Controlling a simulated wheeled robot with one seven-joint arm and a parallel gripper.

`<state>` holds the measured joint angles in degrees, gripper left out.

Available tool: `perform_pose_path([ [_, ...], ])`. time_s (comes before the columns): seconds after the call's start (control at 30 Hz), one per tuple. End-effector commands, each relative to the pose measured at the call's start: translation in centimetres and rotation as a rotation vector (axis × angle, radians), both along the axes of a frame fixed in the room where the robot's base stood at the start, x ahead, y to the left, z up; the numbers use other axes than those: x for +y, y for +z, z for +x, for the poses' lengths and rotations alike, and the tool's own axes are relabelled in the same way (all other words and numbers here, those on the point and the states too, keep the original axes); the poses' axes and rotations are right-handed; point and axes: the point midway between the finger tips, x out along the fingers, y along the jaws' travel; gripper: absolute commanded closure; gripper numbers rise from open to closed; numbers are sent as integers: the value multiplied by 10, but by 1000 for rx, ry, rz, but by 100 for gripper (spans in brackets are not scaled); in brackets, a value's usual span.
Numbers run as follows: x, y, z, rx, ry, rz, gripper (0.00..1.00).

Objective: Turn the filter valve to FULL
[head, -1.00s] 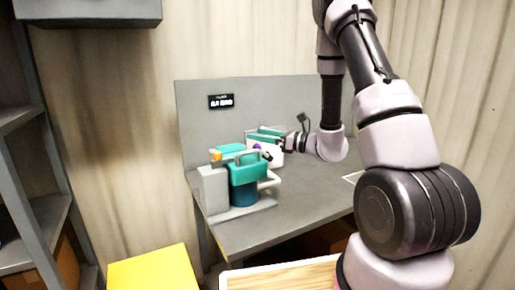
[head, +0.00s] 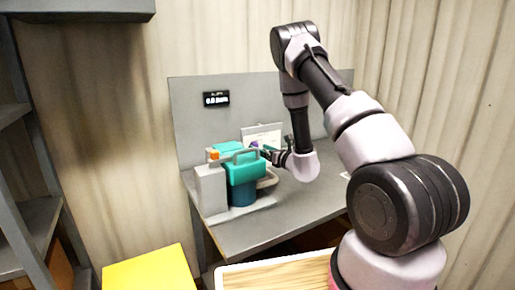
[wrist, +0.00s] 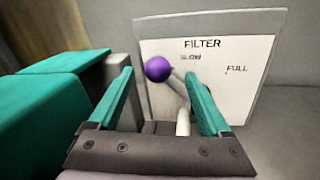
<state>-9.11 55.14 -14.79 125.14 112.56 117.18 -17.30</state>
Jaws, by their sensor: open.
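The filter valve's lever ends in a purple ball knob (wrist: 158,69) on a pale rod that leans up and left in the wrist view. Behind it stands a white plate (wrist: 215,60) marked FILTER, with SLOW near the middle and FULL at the right. The knob lies left of both words in the picture. My gripper (wrist: 165,85) is open, with a teal finger on each side of the lever, and the knob shows between them. I cannot tell whether either finger touches it. In the head view my gripper (head: 268,153) is at the plate, beside the teal machine.
A teal and grey pump unit (head: 242,172) with a handle stands left of my gripper on the grey bench (head: 290,215). A small black display (head: 216,99) is on the back panel. A yellow box (head: 150,270) and a wood-topped surface (head: 280,275) are in front.

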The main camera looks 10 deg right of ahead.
Motion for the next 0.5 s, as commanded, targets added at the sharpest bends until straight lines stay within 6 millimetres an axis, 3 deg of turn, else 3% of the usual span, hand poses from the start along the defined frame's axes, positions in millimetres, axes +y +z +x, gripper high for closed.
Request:
perform_pose_path([
  [0.2,10,0,19,-1,1,-1,18],
  [0.5,12,0,21,1,0,-2,18],
])
